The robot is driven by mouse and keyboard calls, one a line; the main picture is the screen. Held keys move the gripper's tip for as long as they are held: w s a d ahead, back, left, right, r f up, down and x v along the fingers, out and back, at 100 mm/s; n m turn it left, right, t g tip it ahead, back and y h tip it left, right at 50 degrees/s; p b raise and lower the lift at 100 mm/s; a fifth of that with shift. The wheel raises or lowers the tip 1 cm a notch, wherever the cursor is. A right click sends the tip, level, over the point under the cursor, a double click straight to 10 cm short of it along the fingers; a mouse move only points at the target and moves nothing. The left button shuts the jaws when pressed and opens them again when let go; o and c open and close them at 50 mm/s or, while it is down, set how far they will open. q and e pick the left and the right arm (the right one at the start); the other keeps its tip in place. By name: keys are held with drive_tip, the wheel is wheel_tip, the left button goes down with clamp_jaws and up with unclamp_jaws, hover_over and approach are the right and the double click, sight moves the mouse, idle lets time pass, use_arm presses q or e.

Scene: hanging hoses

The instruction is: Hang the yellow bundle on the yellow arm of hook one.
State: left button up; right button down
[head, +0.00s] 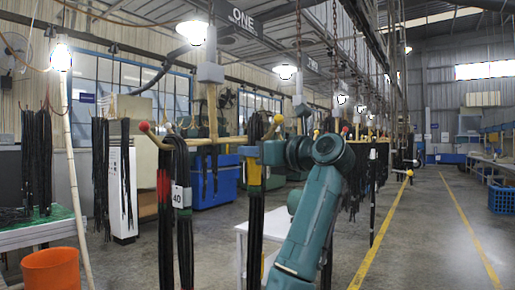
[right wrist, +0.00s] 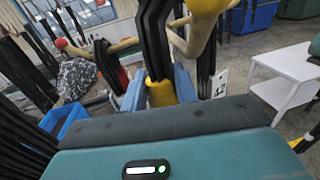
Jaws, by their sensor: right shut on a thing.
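The yellow bundle is a set of long black hoses with a yellow band. In the head view it (head: 254,200) hangs straight down at hook one's right side; its top stands just left of the yellow ball (head: 278,118). My right gripper (head: 254,153) is shut on it near the band. In the right wrist view the yellow band (right wrist: 160,92) sits between the blue fingertips, and the hoses rise beside the yellow-tipped arm (right wrist: 190,35). I cannot tell whether its loop lies over that arm. Hook one hangs under the ONE sign (head: 241,18). My left gripper is out of view.
A white table (head: 240,243) and blue bins (head: 214,180) stand behind. An orange bucket (head: 50,270) is at the lower left. The floor at right is open.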

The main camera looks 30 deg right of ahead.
sight(252, 164)
drive_tip(key=shift+w+a+f, duration=0.15)
drive_tip(key=shift+w+f, duration=0.15)
drive_tip(key=shift+f, duration=0.15)
drive_tip(key=shift+f+b, duration=0.45)
drive_tip(key=shift+b, duration=0.05)
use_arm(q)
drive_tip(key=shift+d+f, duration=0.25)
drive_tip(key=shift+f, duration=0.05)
use_arm(e)
drive_tip(key=shift+w+f, duration=0.15)
drive_tip(key=shift+f, duration=0.45)
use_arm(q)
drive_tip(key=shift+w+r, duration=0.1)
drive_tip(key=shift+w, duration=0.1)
